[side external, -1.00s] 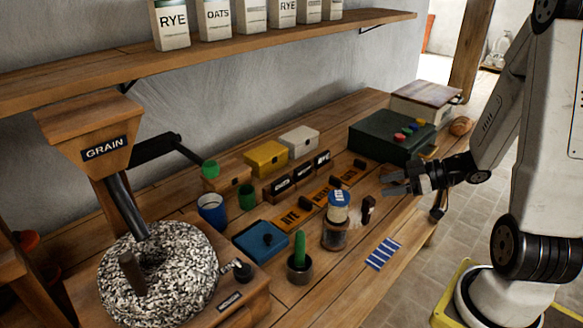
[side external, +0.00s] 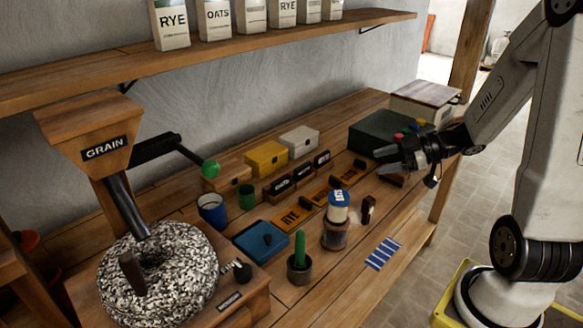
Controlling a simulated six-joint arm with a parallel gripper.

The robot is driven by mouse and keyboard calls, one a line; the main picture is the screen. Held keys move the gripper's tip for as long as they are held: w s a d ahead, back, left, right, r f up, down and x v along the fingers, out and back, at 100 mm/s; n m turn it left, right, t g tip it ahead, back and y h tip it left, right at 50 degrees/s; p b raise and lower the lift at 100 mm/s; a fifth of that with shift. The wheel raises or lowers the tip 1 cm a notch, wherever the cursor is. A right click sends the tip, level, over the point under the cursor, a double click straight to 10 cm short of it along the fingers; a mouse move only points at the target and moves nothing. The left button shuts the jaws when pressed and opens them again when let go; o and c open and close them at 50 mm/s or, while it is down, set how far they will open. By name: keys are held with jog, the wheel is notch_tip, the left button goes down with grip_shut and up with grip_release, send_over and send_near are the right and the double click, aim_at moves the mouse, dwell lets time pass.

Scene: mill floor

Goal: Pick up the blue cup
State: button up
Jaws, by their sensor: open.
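The blue cup (side external: 212,211) stands upright on the wooden bench, left of centre, with a pale interior showing at its open top. A green cup (side external: 247,197) stands just to its right. My gripper (side external: 388,161) is open and empty above the right part of the bench, in front of the dark green box. It is well to the right of the blue cup, with several items between them.
A grain mill (side external: 158,270) with a speckled stone stands at the left. Yellow (side external: 266,158) and white boxes sit behind the cups. A blue box (side external: 260,241), a jar (side external: 337,207) and a green stick in a pot (side external: 299,262) stand in front. A shelf (side external: 230,47) runs above.

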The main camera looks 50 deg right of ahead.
aim_at(213, 214)
jog(key=w+a+n+g+y, duration=0.2)
jog(key=w+a+n, duration=0.2)
jog(key=w+n, duration=1.35)
jog(key=w+a+n+g+y, duration=0.25)
jog(key=w+a+n, duration=0.85)
jog(key=a+n, duration=0.65)
notch_tip(213, 214, down, 15)
jog(key=w+n, duration=0.1)
jog(key=n, duration=0.2)
jog(key=shift+w+r, duration=0.15)
jog(key=shift+w, duration=0.15)
jog(key=shift+a, duration=0.1)
